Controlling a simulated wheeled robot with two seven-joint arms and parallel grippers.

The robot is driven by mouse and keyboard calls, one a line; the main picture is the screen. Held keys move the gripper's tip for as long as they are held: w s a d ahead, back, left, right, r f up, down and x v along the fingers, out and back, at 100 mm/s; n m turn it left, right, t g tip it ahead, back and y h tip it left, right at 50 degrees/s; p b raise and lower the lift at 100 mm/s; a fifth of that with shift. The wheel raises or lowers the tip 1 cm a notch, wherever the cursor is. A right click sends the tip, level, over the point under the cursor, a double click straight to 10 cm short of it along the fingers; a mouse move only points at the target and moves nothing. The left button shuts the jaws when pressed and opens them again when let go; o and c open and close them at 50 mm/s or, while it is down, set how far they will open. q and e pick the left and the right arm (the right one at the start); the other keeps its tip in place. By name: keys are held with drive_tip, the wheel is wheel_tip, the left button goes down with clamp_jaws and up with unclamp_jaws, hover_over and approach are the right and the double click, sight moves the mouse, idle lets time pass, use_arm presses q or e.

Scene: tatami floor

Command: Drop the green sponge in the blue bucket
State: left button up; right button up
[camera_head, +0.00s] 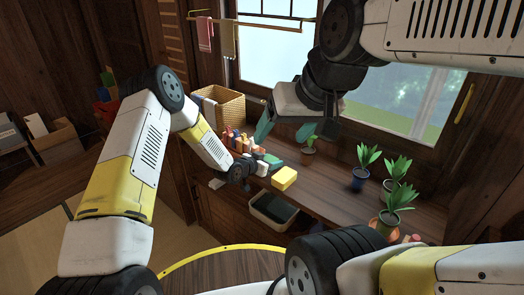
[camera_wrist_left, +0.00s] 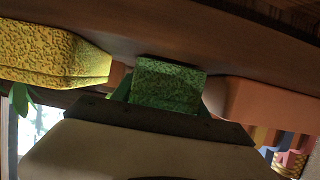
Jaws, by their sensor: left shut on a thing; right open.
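The green sponge (camera_wrist_left: 168,84) shows in the left wrist view between the fingers of my left gripper (camera_wrist_left: 165,98), which is shut on it. In the head view my left gripper (camera_head: 262,166) is low over the wooden counter, with a green patch at its tip; sponge and fingertips are hard to tell apart there. A yellow sponge (camera_head: 284,178) lies just right of it, and also shows in the left wrist view (camera_wrist_left: 55,52). My right gripper (camera_head: 285,131) is open and empty, higher up before the window. I cannot make out a blue bucket.
Potted plants, one in a blue pot (camera_head: 359,179), stand along the counter (camera_head: 330,200) at right. A wicker basket (camera_head: 228,108) and several colourful items (camera_head: 238,141) are behind my left gripper. A pale-rimmed container (camera_head: 270,224) sits at the counter's front.

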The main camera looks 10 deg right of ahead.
use_arm(q)
drive_tip(key=shift+f, duration=0.2)
drive_tip(key=o, duration=1.4)
